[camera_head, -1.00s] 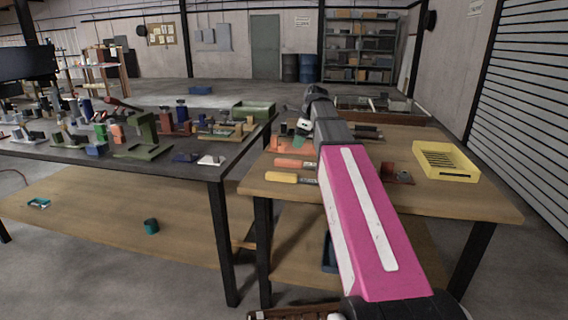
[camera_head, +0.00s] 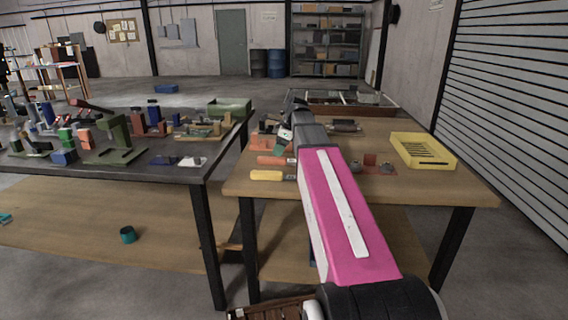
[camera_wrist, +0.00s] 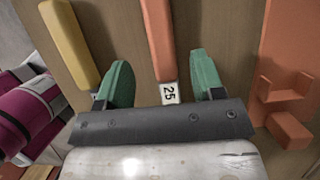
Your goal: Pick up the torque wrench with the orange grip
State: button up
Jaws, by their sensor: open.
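The torque wrench with the orange grip (camera_wrist: 158,36) lies on the wooden table. In the wrist view its grip runs down between my two green fingers, with a white "25" tag (camera_wrist: 170,93) at its near end. In the head view the orange grip (camera_head: 277,161) points left, behind a yellow grip. My gripper (camera_wrist: 161,66) is open, one finger on each side of the orange grip, with gaps between. I cannot tell its height above the table. In the head view my arm hides the wrench's other end.
A similar tool with a yellow grip (camera_wrist: 70,40) lies left of the gripper; it also shows in the head view (camera_head: 267,175). An orange bracket (camera_wrist: 286,92) is on the right. A yellow tray (camera_head: 452,161) stands at the table's right. A dark, crowded table (camera_head: 186,174) stands left, across a gap.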

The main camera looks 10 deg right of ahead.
aim_at(277, 158)
jog(key=x, duration=0.4)
jog(key=shift+d+f, duration=0.25)
jog(key=shift+f, duration=0.3)
grip_shut()
